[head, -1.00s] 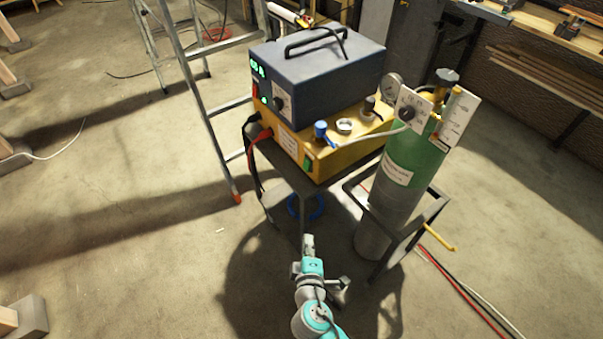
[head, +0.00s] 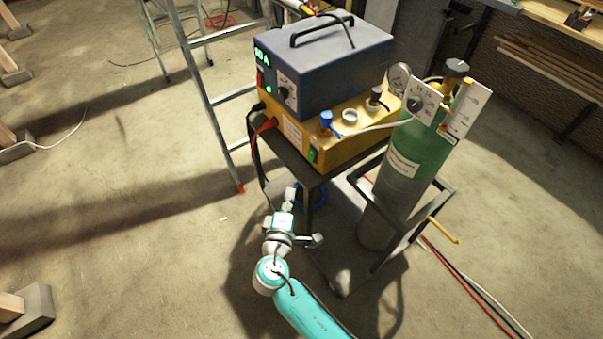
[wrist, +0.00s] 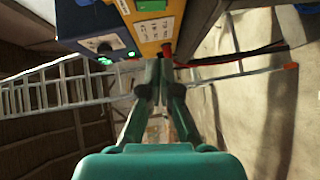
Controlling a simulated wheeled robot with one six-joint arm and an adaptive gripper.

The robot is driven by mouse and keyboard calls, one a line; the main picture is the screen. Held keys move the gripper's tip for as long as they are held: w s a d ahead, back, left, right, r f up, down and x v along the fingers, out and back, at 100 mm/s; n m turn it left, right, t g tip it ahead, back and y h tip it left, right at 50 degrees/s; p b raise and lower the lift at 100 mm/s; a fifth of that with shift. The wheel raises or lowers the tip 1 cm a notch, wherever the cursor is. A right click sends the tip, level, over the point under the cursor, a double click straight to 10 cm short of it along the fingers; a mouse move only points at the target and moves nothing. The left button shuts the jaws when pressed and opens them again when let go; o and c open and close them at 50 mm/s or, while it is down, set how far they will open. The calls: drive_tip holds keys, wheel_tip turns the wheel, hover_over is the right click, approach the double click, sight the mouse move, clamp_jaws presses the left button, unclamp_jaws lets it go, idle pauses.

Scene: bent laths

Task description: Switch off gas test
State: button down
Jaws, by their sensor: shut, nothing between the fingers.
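A dark blue welding power box (head: 325,62) with a lit green display and a knob sits on a yellow unit (head: 335,130) on a dark cart. A green switch (head: 313,155) shows on the yellow unit's front; it also shows in the wrist view (wrist: 150,6). A green gas cylinder (head: 415,150) with a gauge, a dial plate (head: 418,103) and a top valve stands to the right. My gripper (head: 290,192) is shut and empty, below the cart top and in front of it. In the wrist view my gripper (wrist: 158,75) points towards the boxes, apart from them.
Red and black cables (head: 258,140) hang from the yellow unit's left side. A ladder (head: 215,100) stands behind to the left. A yellow-handled frame (head: 440,200) surrounds the cylinder.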

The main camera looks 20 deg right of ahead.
approach(309, 158)
drive_tip(key=w+a, duration=0.1)
drive_tip(key=w, duration=0.4)
drive_tip(key=shift+w+d+f, duration=0.1)
drive_tip(key=shift+d, duration=0.45)
drive_tip(key=shift+w+d+f, duration=0.1)
drive_tip(key=shift+d, duration=0.5)
drive_tip(key=shift+w+d+f, duration=0.1)
drive_tip(key=shift+w+d, duration=0.1)
drive_tip(key=shift+d, duration=0.5)
drive_tip(key=shift+d+f, duration=0.1)
drive_tip(key=shift+d, duration=0.05)
